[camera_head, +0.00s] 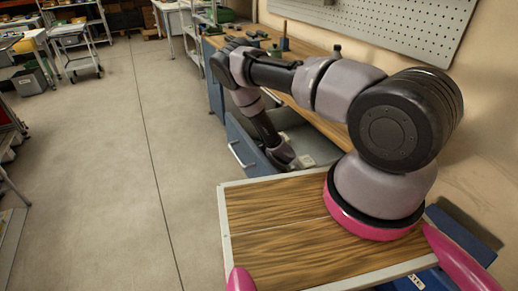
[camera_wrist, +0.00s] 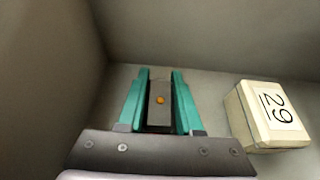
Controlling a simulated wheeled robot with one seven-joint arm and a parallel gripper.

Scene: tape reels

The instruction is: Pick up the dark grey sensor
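The dark grey sensor (camera_wrist: 160,115) is a small block with an orange dot on its face. In the wrist view it lies between the two teal fingers of my gripper (camera_wrist: 160,76). The fingers lie against its two sides with no clear gap, so my gripper looks shut on it. Whether the sensor still touches the drawer floor cannot be told. In the head view my gripper (camera_head: 284,158) reaches down into the open drawer (camera_head: 240,147), and the sensor cannot be made out there.
Drawer walls rise close at the left and the far side. A wooden workbench (camera_head: 318,122) runs above the drawer, with a pegboard (camera_head: 385,25) behind.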

